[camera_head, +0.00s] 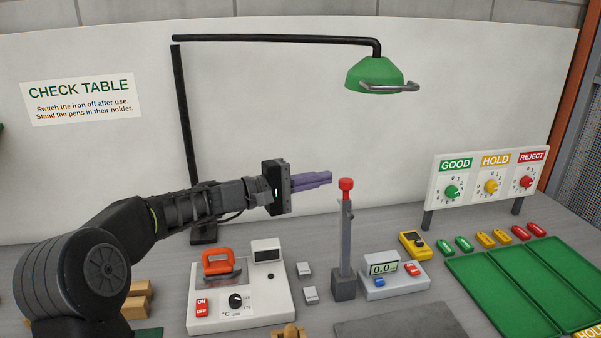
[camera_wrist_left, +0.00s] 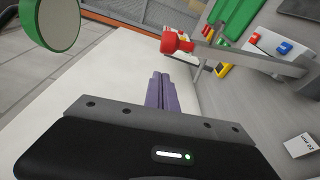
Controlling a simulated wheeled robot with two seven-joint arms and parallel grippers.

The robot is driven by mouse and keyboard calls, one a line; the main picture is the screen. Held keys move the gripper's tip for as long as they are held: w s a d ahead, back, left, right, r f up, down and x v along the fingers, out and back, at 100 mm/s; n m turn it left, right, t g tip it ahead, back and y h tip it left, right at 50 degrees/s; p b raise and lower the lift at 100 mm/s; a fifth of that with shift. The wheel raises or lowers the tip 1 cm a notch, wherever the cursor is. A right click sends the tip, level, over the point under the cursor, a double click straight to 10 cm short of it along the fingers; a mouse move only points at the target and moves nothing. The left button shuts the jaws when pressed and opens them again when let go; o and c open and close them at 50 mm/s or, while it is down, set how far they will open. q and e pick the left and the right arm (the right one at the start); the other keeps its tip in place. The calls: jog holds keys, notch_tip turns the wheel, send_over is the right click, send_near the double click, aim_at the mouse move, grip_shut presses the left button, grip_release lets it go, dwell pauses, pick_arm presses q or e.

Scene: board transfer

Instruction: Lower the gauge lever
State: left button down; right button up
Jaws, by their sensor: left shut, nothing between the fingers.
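The gauge lever (camera_head: 346,184) has a red knob and stands upright at the top of a grey post (camera_head: 344,250) on a dark base. Its red knob also shows in the left wrist view (camera_wrist_left: 176,43), just beyond my fingertips and to their right. My left gripper (camera_head: 328,178) has purple fingers, shut and empty, pointing right at about knob height. In the head view the fingertips are just left of the knob, with a small gap. The fingers also show in the left wrist view (camera_wrist_left: 160,90). My right gripper is in neither view.
A grey digital meter (camera_head: 393,280) stands right of the post. A green lamp (camera_head: 375,75) hangs above. Green trays (camera_head: 495,290) and a dial panel (camera_head: 487,190) are at the right.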

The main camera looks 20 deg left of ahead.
pick_arm(q)
jog(key=shift+s+d+r, duration=0.15)
jog(key=shift+s+d, duration=0.5)
jog(key=shift+d, duration=0.25)
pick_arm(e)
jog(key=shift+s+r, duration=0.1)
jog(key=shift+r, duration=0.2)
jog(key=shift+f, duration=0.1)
